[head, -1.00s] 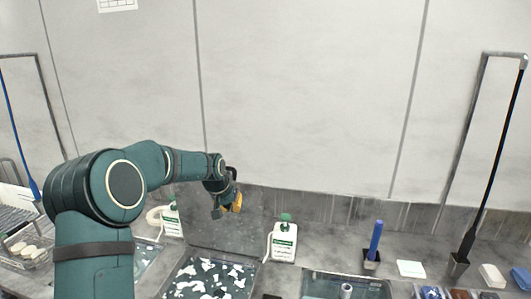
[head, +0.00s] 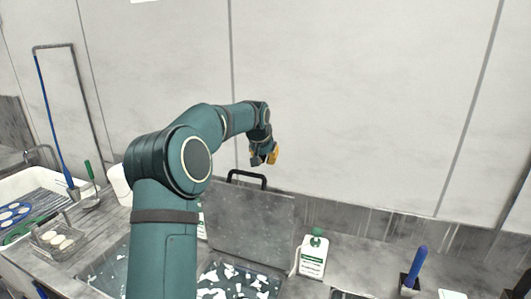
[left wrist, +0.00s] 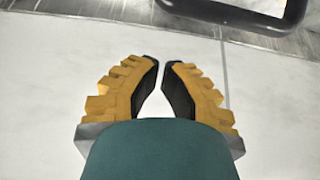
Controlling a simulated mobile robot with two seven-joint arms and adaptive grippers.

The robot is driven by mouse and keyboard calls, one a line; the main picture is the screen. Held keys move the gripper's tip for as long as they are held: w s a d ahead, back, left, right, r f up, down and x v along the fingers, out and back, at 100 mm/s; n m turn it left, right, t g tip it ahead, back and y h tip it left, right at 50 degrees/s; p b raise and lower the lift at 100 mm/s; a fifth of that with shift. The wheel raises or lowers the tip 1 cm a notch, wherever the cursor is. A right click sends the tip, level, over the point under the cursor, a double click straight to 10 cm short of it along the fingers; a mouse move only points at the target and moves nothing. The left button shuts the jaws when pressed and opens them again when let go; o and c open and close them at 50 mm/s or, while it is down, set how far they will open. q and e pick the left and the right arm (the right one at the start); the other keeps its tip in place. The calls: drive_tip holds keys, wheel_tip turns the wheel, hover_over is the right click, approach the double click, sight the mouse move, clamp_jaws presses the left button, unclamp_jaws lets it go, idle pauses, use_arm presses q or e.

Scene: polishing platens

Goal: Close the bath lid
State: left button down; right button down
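The bath lid (head: 250,218) is a speckled grey panel standing open, upright at the back of its bath. Its black handle (head: 247,177) rises from the top edge. The bath (head: 208,272) below holds dark water with white flakes. My left gripper (head: 266,158) is in the air above and slightly right of the handle, apart from it. In the left wrist view its yellow-backed fingers (left wrist: 160,62) come close together at the tips with nothing between them. The handle also shows at that view's top right (left wrist: 236,16). My right gripper is not in view.
My left arm hides part of the bath area. A white bottle with a green cap (head: 313,256) stands right of the lid. A blue-handled tool (head: 415,266) stands farther right. A basket of pale discs (head: 60,240) and a sink (head: 40,185) lie left. The wall is close behind.

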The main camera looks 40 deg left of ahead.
use_arm(q)
drive_tip(key=shift+s+d+f, duration=0.1)
drive_tip(key=shift+s+f, duration=0.1)
drive_tip(key=shift+f, duration=0.4)
drive_tip(key=shift+s+d+f, duration=0.1)
drive_tip(key=shift+s+f, duration=0.15)
drive_tip(key=shift+f, duration=0.4)
drive_tip(key=shift+s+f, duration=0.2)
drive_tip(key=shift+f, duration=0.4)
